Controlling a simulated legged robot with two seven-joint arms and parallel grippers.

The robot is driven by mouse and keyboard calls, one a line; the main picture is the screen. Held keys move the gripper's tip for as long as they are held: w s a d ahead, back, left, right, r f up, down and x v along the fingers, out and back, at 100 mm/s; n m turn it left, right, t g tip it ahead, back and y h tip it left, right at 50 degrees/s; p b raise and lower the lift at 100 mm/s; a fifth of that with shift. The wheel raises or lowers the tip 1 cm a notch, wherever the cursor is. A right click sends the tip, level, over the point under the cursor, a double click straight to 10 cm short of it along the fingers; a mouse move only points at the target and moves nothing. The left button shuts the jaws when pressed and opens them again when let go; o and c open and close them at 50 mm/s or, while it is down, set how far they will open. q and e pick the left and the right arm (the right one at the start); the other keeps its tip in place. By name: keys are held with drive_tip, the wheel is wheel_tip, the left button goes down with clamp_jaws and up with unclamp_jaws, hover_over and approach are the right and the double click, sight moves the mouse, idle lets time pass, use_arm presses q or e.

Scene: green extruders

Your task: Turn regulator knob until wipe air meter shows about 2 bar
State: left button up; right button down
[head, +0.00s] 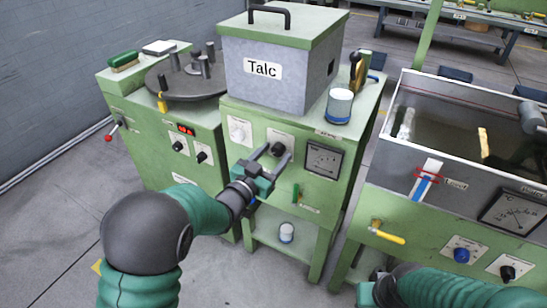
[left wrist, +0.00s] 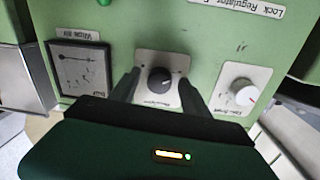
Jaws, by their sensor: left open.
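The black regulator knob (head: 279,149) sits on a pale plate on the front of the green talc machine. It also shows in the left wrist view (left wrist: 160,79), upside down. My left gripper (head: 276,152) is open, its two fingers on either side of the knob; contact cannot be told. The square air meter (head: 323,160) is right of the knob; in the left wrist view the meter (left wrist: 79,68) is at the left, its reading too small to tell. My right gripper (head: 368,291) shows partly at the bottom, its fingers unclear.
A white knob (head: 239,131) is left of the black one. A grey talc box (head: 275,75) and a white-blue can (head: 339,106) stand on top. A water trough (head: 450,150) with a yellow-handled valve (head: 388,236) is at the right.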

use_arm(q)
clamp_jaws()
idle(0.3)
